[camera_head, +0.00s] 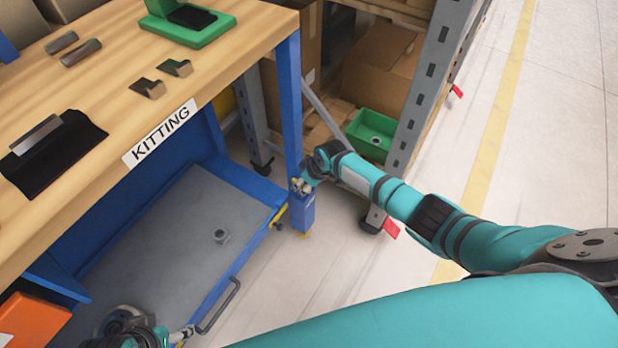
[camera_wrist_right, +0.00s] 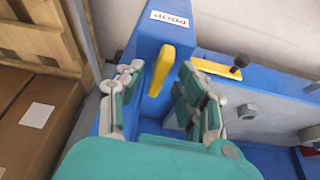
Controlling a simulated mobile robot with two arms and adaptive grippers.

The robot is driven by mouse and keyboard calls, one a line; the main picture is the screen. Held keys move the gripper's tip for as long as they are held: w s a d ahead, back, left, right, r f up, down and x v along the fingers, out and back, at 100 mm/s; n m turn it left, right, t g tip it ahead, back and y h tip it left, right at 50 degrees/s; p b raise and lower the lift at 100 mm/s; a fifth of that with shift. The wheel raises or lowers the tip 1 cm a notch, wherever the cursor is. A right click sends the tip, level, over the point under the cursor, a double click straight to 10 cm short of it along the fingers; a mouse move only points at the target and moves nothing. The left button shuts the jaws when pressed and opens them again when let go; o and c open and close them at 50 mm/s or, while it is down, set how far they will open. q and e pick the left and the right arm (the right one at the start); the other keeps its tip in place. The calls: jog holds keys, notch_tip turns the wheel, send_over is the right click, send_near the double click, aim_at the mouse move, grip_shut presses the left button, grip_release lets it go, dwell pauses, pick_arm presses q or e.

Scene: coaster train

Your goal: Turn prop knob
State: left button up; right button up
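The prop knob (camera_wrist_right: 161,71) is a yellow bar on a blue post labelled PROP (camera_wrist_right: 169,20) in the right wrist view. My right gripper (camera_wrist_right: 155,95) is open, with its fingers on either side of the knob and gaps showing. In the head view the right gripper (camera_head: 303,186) is at the top of the blue post (camera_head: 302,215), and the knob is hidden there. My left gripper (camera_head: 182,334) is at the bottom edge, close to a dark handle (camera_head: 220,305) on the blue frame; its fingers are too small to read.
A wooden bench (camera_head: 225,55) with a KITTING label and metal parts fills the left. Below it is a grey platform (camera_head: 170,235). A shelf rack (camera_head: 425,85) with a green bin (camera_head: 371,135) stands behind my right arm. Open floor lies right.

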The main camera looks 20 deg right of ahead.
jog(key=v, duration=1.1)
jog(key=shift+r, duration=0.3)
jog(key=shift+s+d, duration=0.1)
